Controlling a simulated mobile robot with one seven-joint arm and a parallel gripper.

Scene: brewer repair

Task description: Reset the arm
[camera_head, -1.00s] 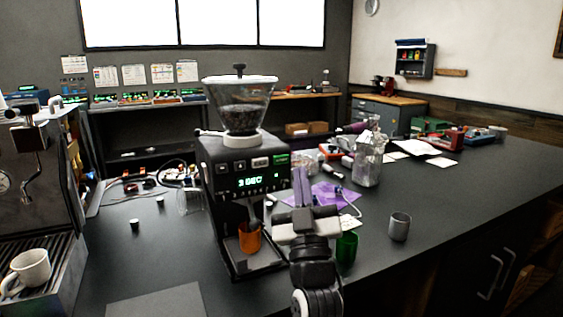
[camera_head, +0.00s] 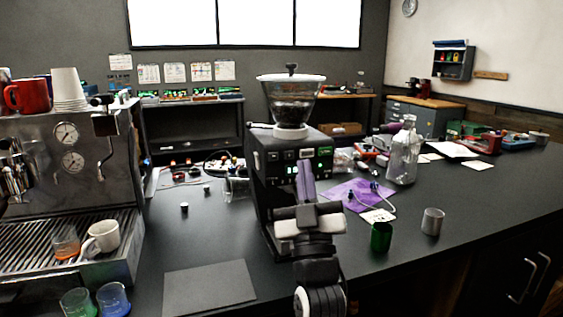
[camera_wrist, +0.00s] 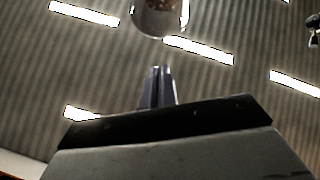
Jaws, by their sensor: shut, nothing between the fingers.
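My gripper (camera_head: 305,182) is in front of the black grinder (camera_head: 262,180) in the head view, pointing up with its fingers together and nothing between them. It hides part of the grinder's front and display. The grinder's clear hopper (camera_head: 291,102) holds dark beans. In the wrist view my gripper's fingers (camera_wrist: 158,85) are together, pointing up toward the ceiling, and the hopper's underside (camera_wrist: 160,15) shows at the top.
An espresso machine (camera_head: 70,175) stands at left with a white mug (camera_head: 104,236) on its tray. A green cup (camera_head: 381,237), a grey metal cup (camera_head: 432,221) and a glass bottle (camera_head: 404,155) stand right of my gripper. A flat dark mat (camera_head: 209,287) lies on the counter.

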